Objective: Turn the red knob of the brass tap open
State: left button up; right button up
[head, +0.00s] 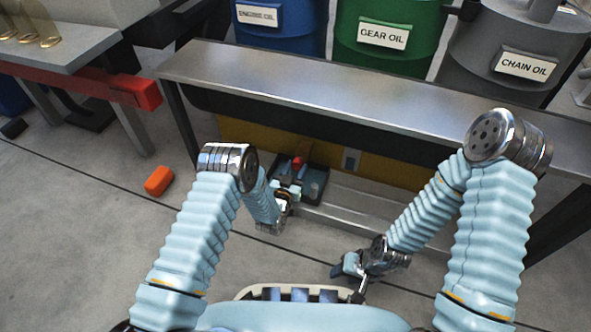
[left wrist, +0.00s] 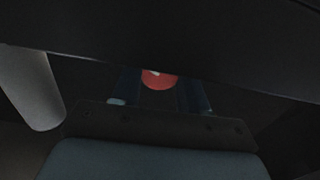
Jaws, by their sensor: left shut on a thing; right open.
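The red knob (head: 298,163) shows low under the front edge of the metal bench, above a dark tray. My left gripper (head: 292,180) reaches in under the bench and is shut on the knob. In the dark left wrist view the red knob (left wrist: 160,80) sits between the two fingers of my left gripper (left wrist: 160,90). The brass body of the tap cannot be made out behind the gripper and bench. My right gripper (head: 345,270) is open and empty, low over the floor in front of the bench.
A metal bench (head: 350,97) spans above the tap. Blue, green (head: 385,55) and grey drums stand behind it. The dark tray (head: 316,184) lies below the knob. An orange block (head: 159,180) lies on the floor at left. A red beam (head: 90,84) juts out at upper left.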

pick_arm(q)
jog(key=n, duration=0.3)
jog(key=shift+a, duration=0.15)
jog(key=shift+n, duration=1.1)
jog(key=o, duration=1.1)
jog(key=shift+c, duration=0.2)
jog(key=shift+s, duration=0.1)
jog(key=p+v, duration=0.2)
jog(key=v, duration=1.1)
jog(key=shift+s+p, duration=0.3)
